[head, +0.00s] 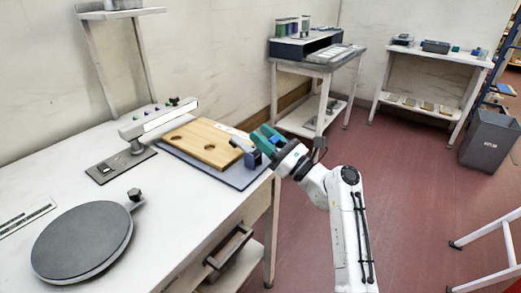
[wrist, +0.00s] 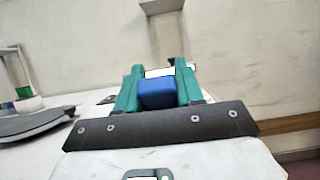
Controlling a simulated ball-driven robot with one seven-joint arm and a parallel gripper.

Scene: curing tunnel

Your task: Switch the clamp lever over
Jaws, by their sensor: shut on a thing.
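My gripper (head: 265,140) has teal fingers and reaches over the right end of the white worktable. In the wrist view, my gripper (wrist: 159,82) is shut on a blue block-shaped grip (wrist: 158,94), which I take to be the clamp lever's handle. In the head view a blue part (head: 253,158) shows just below the fingers. A grey clamp piece (head: 240,147) stands beside it at the right edge of the wooden board (head: 200,144). The lever's pivot and its exact angle are hidden by the fingers.
A white bar with coloured knobs (head: 160,120), a dark plate (head: 108,170) and a round grey turntable (head: 82,242) occupy the table's left. White table surface (head: 175,215) is clear in front.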

